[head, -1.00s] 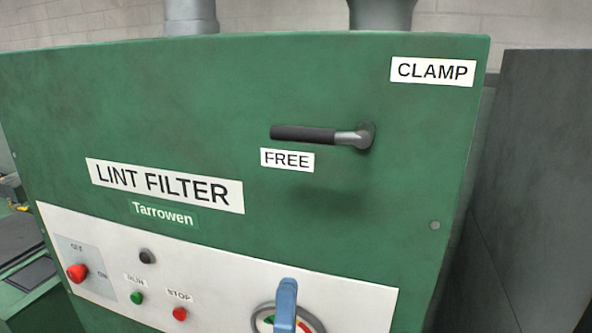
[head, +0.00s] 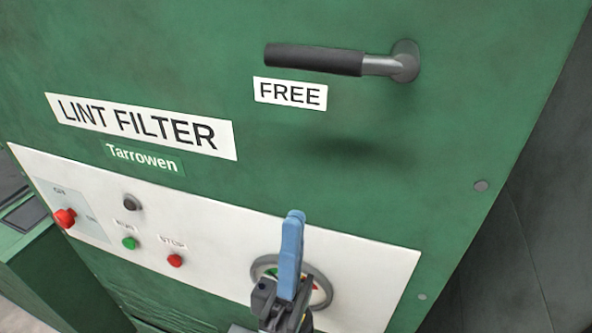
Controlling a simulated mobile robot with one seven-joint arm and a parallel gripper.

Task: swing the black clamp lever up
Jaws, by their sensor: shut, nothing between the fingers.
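The black clamp lever (head: 316,59) is on the upper part of the green cabinet front in the head view. Its black grip points left from a grey pivot (head: 404,62) on the right and lies nearly level. A white label reading FREE (head: 290,94) sits just below the grip. My gripper (head: 294,218), with blue fingers, points up from the bottom of the view in front of a round gauge. It is shut and empty, below the lever and apart from it in the picture.
A white panel (head: 215,225) holds a red knob (head: 65,218), a black button (head: 132,202), a green button (head: 129,243), a red button (head: 175,260) and the partly hidden gauge (head: 320,292). The LINT FILTER label (head: 140,125) is above. The green face around the lever is clear.

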